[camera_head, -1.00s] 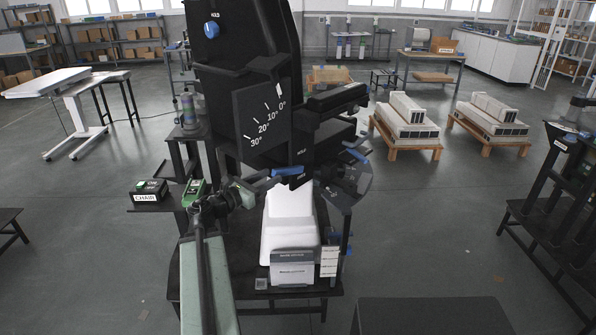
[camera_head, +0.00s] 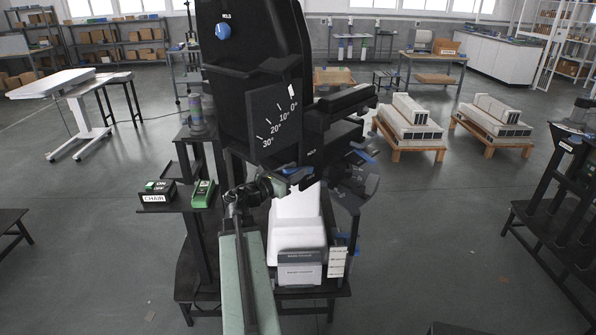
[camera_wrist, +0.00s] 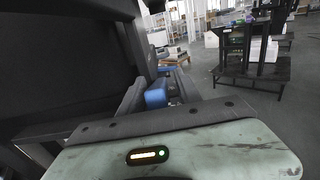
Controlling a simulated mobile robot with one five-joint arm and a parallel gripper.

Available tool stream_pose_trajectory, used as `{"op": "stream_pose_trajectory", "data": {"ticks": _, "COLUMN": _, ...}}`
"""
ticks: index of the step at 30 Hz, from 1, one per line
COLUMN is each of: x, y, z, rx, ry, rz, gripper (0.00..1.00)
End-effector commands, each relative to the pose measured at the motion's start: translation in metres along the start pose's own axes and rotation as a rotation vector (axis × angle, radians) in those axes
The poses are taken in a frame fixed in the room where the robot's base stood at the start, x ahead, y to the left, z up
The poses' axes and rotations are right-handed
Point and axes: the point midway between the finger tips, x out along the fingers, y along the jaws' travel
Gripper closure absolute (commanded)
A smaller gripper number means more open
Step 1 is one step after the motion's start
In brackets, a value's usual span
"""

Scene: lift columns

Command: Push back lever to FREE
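A black chair with a tall backrest (camera_head: 240,100) stands at centre in the head view. Its side carries an angle plate (camera_head: 272,122) marked in degrees and a blue knob (camera_head: 222,31) near a HOLD label. A blue-ended lever (camera_head: 297,171) sticks out low on the chair's side. My gripper (camera_head: 276,187) is at this lever, partly covering it. In the wrist view, the blue lever end (camera_wrist: 157,96) lies between my two fingers, nearer the left one. The fingers stand apart, with a small gap on the right. The lever's lower label is hidden.
A small stand left of my arm holds a CHAIR switch box (camera_head: 157,191) and a green device (camera_head: 203,193). A white seat-like block (camera_head: 297,230) is below the lever. Pallets with grey blocks (camera_head: 410,125) stand behind right.

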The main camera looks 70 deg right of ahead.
Motion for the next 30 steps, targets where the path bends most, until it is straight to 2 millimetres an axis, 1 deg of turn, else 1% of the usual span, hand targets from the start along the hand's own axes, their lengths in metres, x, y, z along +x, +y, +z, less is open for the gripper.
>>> {"op": "stream_pose_trajectory", "data": {"ticks": 4, "x": -0.0026, "y": 0.0021, "z": 0.0000, "rx": 0.000, "ry": 0.000, "rz": 0.005, "gripper": 0.60}}
{"op": "stream_pose_trajectory", "data": {"ticks": 5, "x": -0.0028, "y": 0.0022, "z": 0.0000, "rx": 0.000, "ry": 0.000, "rz": 0.005, "gripper": 0.63}}
{"op": "stream_pose_trajectory", "data": {"ticks": 6, "x": -0.0029, "y": 0.0024, "z": 0.0000, "rx": 0.000, "ry": 0.000, "rz": 0.005, "gripper": 0.74}}
{"op": "stream_pose_trajectory", "data": {"ticks": 9, "x": -0.0031, "y": 0.0026, "z": 0.0000, "rx": 0.000, "ry": 0.000, "rz": 0.006, "gripper": 1.00}}
{"op": "stream_pose_trajectory", "data": {"ticks": 30, "x": -0.0036, "y": 0.0041, "z": 0.0003, "rx": 0.000, "ry": -0.001, "rz": 0.009, "gripper": 1.00}}
